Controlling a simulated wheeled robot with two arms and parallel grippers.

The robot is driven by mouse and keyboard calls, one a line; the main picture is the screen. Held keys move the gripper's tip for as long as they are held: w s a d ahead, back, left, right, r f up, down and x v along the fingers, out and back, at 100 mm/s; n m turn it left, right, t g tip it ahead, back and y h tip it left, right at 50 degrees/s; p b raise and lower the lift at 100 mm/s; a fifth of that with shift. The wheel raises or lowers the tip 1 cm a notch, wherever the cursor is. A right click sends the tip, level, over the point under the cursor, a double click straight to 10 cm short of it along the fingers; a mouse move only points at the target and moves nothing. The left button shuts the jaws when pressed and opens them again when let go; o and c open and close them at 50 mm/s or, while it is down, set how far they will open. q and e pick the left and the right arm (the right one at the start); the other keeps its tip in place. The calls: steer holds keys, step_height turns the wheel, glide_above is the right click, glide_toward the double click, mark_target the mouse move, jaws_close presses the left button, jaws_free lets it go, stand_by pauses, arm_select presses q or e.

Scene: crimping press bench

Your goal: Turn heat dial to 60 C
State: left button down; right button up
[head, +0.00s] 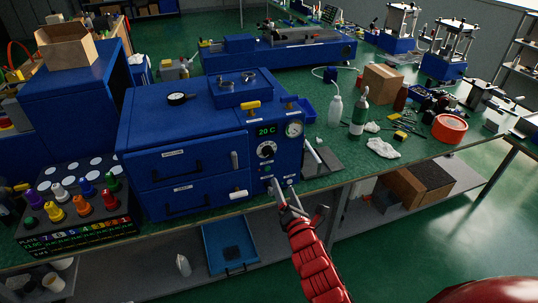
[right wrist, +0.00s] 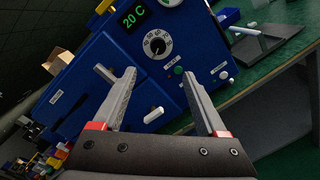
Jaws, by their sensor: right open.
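The heat dial (head: 267,150) is a round black knob with a pale scale ring on the front of the blue press cabinet (head: 190,132). It also shows in the right wrist view (right wrist: 157,45), beyond my fingertips. The green display (head: 266,131) above it reads 20 C, and it also shows in the right wrist view (right wrist: 134,16). My right gripper (head: 286,194) is open and empty, below the dial and apart from it. Its two fingers (right wrist: 165,82) spread wide in the right wrist view, with the dial between them farther off. My left gripper is out of view.
A white-tipped lever (head: 238,194) sticks out at lower left, and a small grey plate (head: 322,158) lies at right. Bottles (head: 358,115) stand farther right on the green bench.

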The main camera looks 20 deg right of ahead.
mark_target(269, 154)
steer(key=w+p, duration=0.2)
steer(key=w, duration=0.5)
steer(key=w+p, duration=0.2)
steer(key=w, duration=0.6)
steer(key=shift+d+r+p, duration=0.15)
steer(key=shift+d+p, duration=0.05)
steer(key=shift+p, duration=0.2)
jaws_close()
